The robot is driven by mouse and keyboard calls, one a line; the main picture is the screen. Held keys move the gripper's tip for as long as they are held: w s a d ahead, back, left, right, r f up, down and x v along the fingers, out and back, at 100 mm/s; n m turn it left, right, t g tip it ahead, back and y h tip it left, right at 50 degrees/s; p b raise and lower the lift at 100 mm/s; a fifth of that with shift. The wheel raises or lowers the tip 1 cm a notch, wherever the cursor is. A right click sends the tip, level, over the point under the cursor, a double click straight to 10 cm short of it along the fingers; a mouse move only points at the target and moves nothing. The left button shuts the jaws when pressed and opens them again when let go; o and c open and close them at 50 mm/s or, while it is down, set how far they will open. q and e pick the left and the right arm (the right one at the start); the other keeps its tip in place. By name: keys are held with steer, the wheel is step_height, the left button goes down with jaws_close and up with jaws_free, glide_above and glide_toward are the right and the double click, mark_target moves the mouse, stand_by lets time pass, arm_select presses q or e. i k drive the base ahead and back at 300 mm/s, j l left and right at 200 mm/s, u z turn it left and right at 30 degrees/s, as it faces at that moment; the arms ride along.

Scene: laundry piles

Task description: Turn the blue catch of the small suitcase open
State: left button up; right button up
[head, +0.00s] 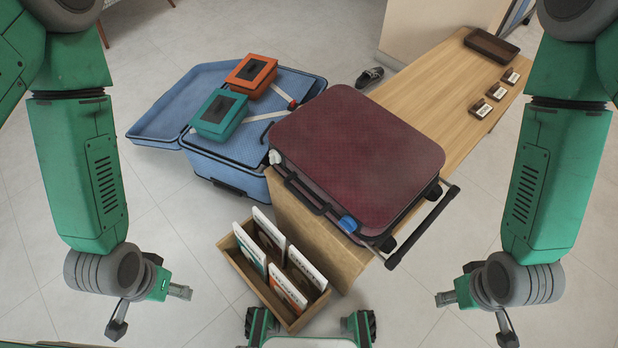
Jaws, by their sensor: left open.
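The small dark red suitcase (355,150) lies flat on the wooden bench. Its blue catch (347,224) is on the near side, to the right of the black carry handle (306,195). A white catch (275,157) is at the left end of that side. Whether the blue catch is turned cannot be made out. My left gripper (150,308) is open and empty at the lower left, well apart from the suitcase. My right gripper (476,316) is open and empty at the lower right, below and to the right of the blue catch.
A large open blue suitcase (165,112) on the floor holds an orange case (252,76) and a teal case (219,115). A wooden crate (238,262) with upright books stands before the bench (420,80). A pull handle (425,228) juts out right of the suitcase.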

mark_target(346, 222)
steer(key=k+z, duration=0.4)
steer(key=k+l+z, duration=0.1)
steer(key=k+z, duration=0.35)
steer(key=i, duration=0.1)
